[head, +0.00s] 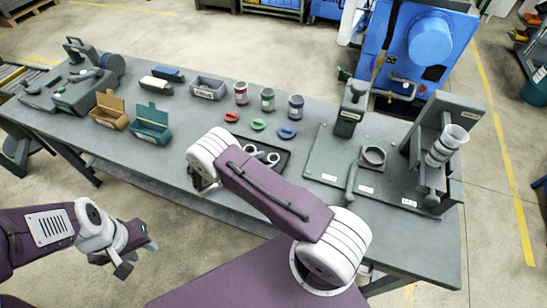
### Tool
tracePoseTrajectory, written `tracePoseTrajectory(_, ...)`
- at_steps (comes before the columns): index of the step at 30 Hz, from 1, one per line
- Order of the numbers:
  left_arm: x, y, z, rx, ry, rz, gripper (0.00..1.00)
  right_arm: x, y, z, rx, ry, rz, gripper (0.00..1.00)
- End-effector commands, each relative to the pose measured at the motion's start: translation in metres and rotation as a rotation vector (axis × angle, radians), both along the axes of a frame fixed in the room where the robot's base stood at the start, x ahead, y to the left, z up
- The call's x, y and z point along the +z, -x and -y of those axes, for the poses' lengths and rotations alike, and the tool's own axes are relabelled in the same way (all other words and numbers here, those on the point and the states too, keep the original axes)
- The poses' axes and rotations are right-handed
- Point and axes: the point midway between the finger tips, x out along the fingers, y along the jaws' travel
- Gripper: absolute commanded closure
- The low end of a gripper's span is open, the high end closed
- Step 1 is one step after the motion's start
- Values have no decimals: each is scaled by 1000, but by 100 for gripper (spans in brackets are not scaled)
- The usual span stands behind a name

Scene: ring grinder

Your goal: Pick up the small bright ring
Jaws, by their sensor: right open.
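A dark tray (283,170) on the bench holds bright rings. The small bright ring (272,157) lies at its right, and another pale ring (251,149) is at its upper left, close to my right arm. My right arm crosses in front of the tray and hides part of it. My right gripper (203,184) is open, mostly hidden behind its own wrist, left of the tray; nothing shows held in it. My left gripper (138,258) is open and empty, with spread fingers, low over the floor in front of the bench.
Red, green and blue lids (258,125) lie behind the tray, with matching cans (268,99) beyond. Small open boxes (151,124) stand at left. A grey fixture plate (325,160) with a lever, a ring-shaped holder (373,157) and a tall machine (441,150) fills the right.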

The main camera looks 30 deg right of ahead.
Motion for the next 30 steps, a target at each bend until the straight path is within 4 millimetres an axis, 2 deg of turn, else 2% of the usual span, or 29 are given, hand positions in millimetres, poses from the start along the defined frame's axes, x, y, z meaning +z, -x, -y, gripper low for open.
tracePoseTrajectory(1, 10, 0, 0, 0, 0, 0, 64, 0, 0, 10, -4, 1, -3, 47)
tracePoseTrajectory(5, 12, 0, 0, 0, 0, 0, 64, -10, -3, 26, -4, 0, -1, 47)
tracePoseTrajectory(12, 11, 0, 0, 0, 0, 0, 64, -13, -5, 30, 0, -1, 1, 47)
tracePoseTrajectory(13, 11, 0, 0, 0, 0, 0, 64, -13, -5, 30, 0, -1, 1, 50)
tracePoseTrajectory(18, 11, 0, 0, 0, 0, 0, 64, -13, -5, 29, 0, -1, 1, 97)
tracePoseTrajectory(19, 11, 0, 0, 0, 0, 0, 64, -12, -5, 29, 0, 0, 1, 100)
tracePoseTrajectory(26, 11, 0, 0, 0, 0, 0, 64, -11, -5, 29, 0, 0, 1, 100)
tracePoseTrajectory(30, 9, 0, 0, 0, 0, 0, 64, 0, -6, 29, -1, -1, 2, 100)
